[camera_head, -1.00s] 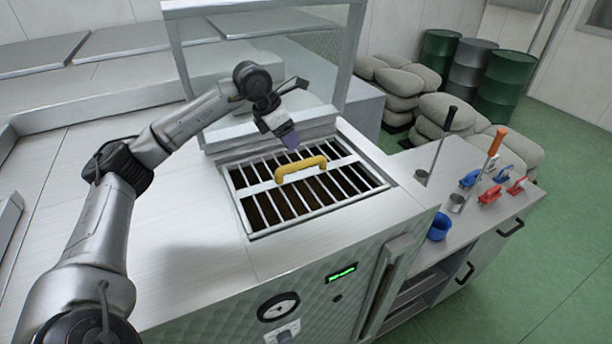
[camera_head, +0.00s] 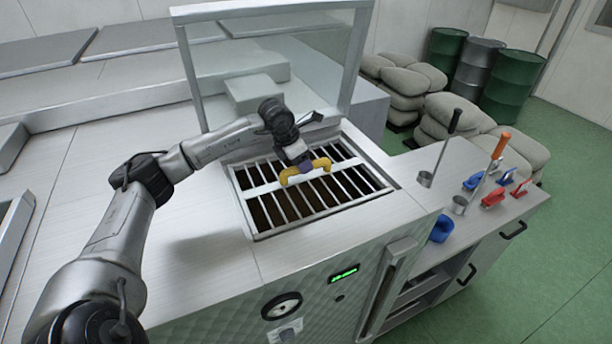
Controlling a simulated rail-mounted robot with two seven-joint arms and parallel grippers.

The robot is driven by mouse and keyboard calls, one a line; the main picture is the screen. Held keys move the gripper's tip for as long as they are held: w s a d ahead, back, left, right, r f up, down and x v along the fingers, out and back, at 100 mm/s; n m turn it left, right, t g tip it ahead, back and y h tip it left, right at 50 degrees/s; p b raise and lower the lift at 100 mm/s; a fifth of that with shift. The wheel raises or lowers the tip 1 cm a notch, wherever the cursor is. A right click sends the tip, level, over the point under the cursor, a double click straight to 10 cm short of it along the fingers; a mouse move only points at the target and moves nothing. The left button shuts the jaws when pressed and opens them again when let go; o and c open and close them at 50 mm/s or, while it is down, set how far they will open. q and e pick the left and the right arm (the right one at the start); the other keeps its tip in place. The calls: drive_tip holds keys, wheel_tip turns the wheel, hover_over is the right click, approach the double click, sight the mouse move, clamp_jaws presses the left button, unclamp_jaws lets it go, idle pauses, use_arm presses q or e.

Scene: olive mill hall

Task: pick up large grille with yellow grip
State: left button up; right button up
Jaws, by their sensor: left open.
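The large grille (camera_head: 268,216) is a pale metal frame with bars, lying flat over the dark opening in the top of the machine. Its yellow grip (camera_head: 290,178) stands up from the crossbar at the middle. My left gripper (camera_head: 305,168) is open, pointing down right at the yellow grip, and covers the middle of it. I cannot tell whether the fingers touch the grip or straddle it. My right gripper is not in view.
A glass-sided hood (camera_head: 318,75) stands right behind the grille. The metal top (camera_head: 190,265) is clear at left. A side bench holds ladles (camera_head: 443,150), a blue cup (camera_head: 442,229) and small red and blue tools (camera_head: 493,196). Sacks (camera_head: 405,88) and drums (camera_head: 510,80) stand beyond.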

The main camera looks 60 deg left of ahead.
use_arm(q)
drive_tip(key=shift+p+x, duration=0.45)
drive_tip(key=shift+x, duration=1.3)
drive_tip(key=shift+w+d, duration=0.1)
drive_tip(key=shift+d, duration=0.05)
clamp_jaws()
drive_tip(key=shift+r, duration=0.15)
